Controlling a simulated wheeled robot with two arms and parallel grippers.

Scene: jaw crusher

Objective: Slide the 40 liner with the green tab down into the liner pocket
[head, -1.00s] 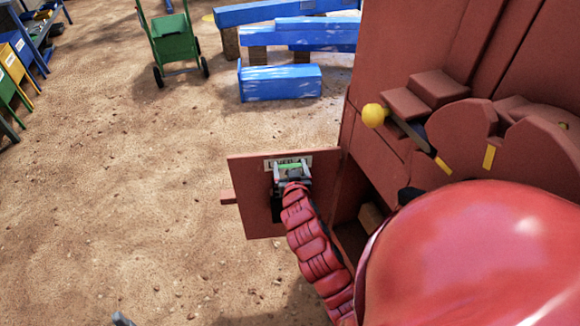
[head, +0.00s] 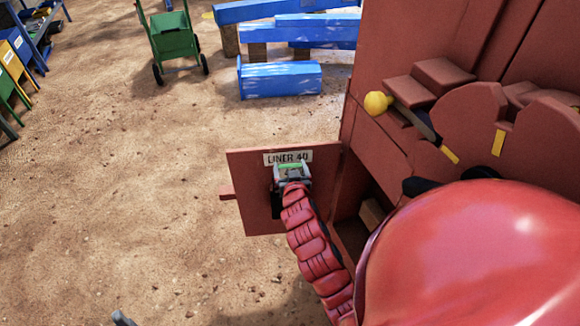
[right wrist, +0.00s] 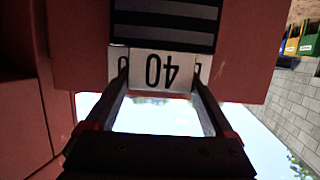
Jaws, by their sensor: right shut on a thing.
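The liner with the green tab (head: 290,167) is in my right gripper (head: 291,172), in front of the red panel (head: 245,190). The panel carries a white label reading LINER 40 (head: 288,158), just above the gripper. In the right wrist view, my right gripper's fingers (right wrist: 160,85) are at both sides of a white plate marked 40 (right wrist: 155,70), seen upside down. A dark ribbed face (right wrist: 165,22) adjoins it. The pocket's opening and how deep the liner sits are hidden behind my gripper. A small grey tip (head: 123,319) at the bottom edge may be my left gripper.
The large red crusher body (head: 400,125) stands at the right, with a yellow-knobbed lever (head: 377,103). A dark recess (head: 352,235) is beside the panel. Blue beams (head: 280,80) and a green cart (head: 175,38) stand behind.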

